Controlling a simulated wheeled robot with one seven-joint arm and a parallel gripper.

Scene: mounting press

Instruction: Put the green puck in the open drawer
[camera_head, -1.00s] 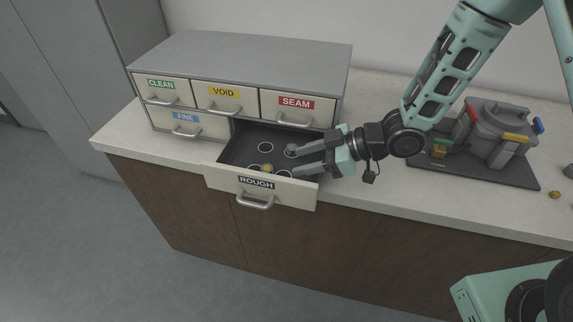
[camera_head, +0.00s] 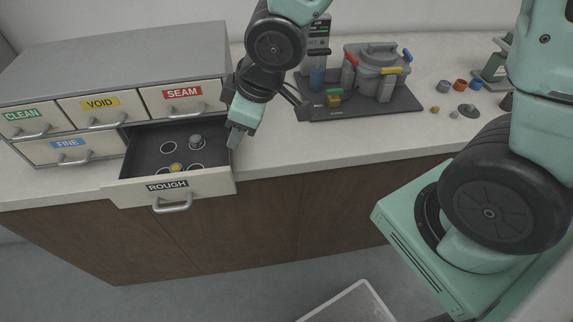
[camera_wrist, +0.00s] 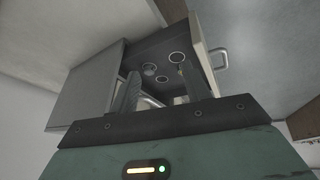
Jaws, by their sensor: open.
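The open drawer (camera_head: 127,190), labelled ROUGH, sticks out of the grey cabinet at bottom right. Inside, a grey round piece (camera_head: 195,140) and a yellow round piece (camera_head: 176,167) sit among white ring marks. A small green piece (camera_head: 333,91) rests on a yellow block beside the press; I cannot tell for sure that it is the green puck. My gripper (camera_head: 234,139) is at the drawer's right edge, pointing down. In the wrist view my gripper (camera_wrist: 160,92) has its fingers apart with nothing held, and the drawer (camera_wrist: 203,58) lies beyond them.
The press (camera_head: 378,70) stands on a dark base (camera_head: 400,104) to the right of the cabinet. The counter front (camera_head: 320,158) is clear. The other drawers are shut.

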